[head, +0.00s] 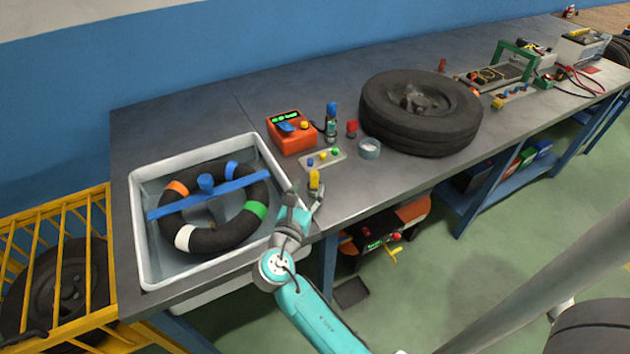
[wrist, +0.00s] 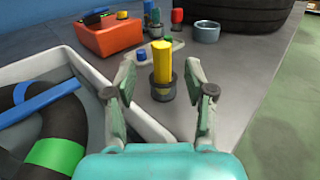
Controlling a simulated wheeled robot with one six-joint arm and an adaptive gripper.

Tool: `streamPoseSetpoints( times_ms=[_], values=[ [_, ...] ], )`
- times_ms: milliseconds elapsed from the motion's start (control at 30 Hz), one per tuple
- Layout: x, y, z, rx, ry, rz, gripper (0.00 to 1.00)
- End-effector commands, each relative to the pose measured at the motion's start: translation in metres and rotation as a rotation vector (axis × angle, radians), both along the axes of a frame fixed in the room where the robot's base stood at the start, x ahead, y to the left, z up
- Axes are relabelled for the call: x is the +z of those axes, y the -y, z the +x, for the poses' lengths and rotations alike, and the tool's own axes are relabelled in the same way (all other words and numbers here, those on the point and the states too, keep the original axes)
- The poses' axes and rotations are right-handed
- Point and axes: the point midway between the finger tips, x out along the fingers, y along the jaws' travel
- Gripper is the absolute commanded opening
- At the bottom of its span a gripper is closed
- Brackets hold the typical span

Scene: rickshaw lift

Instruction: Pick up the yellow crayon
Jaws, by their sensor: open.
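The yellow crayon (wrist: 161,63) stands upright in a small dark round holder (wrist: 162,88) on the grey bench, in the middle of the wrist view. In the head view the yellow crayon (head: 314,180) is near the bench's front edge, right of the white basin. My gripper (wrist: 168,85) is open, with one finger on each side of the crayon in the wrist view. The fingers appear nearer to the camera than the crayon and I see no contact. In the head view my gripper (head: 304,194) is at the bench edge beside the crayon.
The white basin (head: 144,250) with a banded black tube (head: 177,208) is close on the left. Behind the crayon are a small tray with coloured pegs (head: 325,158), an orange box (head: 291,133), a grey cup (head: 369,148) and a large tyre (head: 420,110). Bench right of the crayon is clear.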

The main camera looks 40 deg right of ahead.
Motion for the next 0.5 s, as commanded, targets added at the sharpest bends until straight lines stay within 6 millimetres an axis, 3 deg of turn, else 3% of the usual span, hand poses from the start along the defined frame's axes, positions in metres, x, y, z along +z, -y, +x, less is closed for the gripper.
streamPoseSetpoints(
  times_ms=[500],
  values=[
    [-0.006, 0.048, 0.022, -0.001, 0.0, 0.002, 0.54]
  ],
)
